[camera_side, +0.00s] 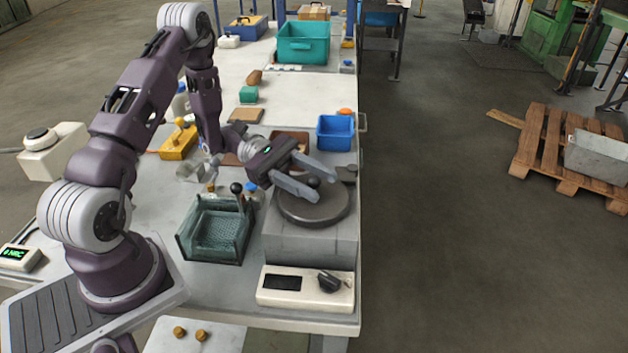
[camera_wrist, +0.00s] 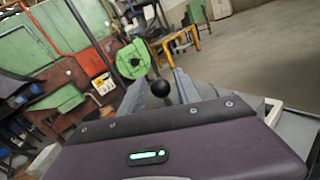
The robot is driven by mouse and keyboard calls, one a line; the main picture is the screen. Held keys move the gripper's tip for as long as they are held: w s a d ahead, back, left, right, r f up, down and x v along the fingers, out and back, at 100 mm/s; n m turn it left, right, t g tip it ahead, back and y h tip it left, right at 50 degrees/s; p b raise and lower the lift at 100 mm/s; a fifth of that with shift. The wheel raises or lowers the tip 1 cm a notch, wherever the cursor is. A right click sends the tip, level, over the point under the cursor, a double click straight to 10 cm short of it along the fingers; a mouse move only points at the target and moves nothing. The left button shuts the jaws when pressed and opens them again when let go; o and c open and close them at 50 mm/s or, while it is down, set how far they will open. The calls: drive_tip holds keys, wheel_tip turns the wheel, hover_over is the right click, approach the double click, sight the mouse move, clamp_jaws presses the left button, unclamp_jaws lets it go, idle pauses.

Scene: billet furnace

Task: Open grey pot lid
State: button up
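The grey pot is a block-shaped unit (camera_side: 312,246) at the near right of the bench in the side view. Its round dark grey lid (camera_side: 325,210) lies flat on top, with a dark round knob (camera_side: 314,182). My gripper (camera_side: 313,181) is over the lid, its two pale fingers apart on either side of the knob. In the wrist view a black ball knob (camera_wrist: 160,88) stands between the fingertips of my gripper (camera_wrist: 164,85), with a small gap visible to its right. Whether a finger touches it cannot be told.
A control box (camera_side: 304,288) with a dark dial stands in front of the pot. A green tray-like fixture (camera_side: 214,230) with a black-knobbed lever (camera_side: 237,188) is left of it. A blue bin (camera_side: 335,132) stands behind. The bench's right edge is close by.

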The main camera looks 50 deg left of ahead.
clamp_jaws()
idle(1.2)
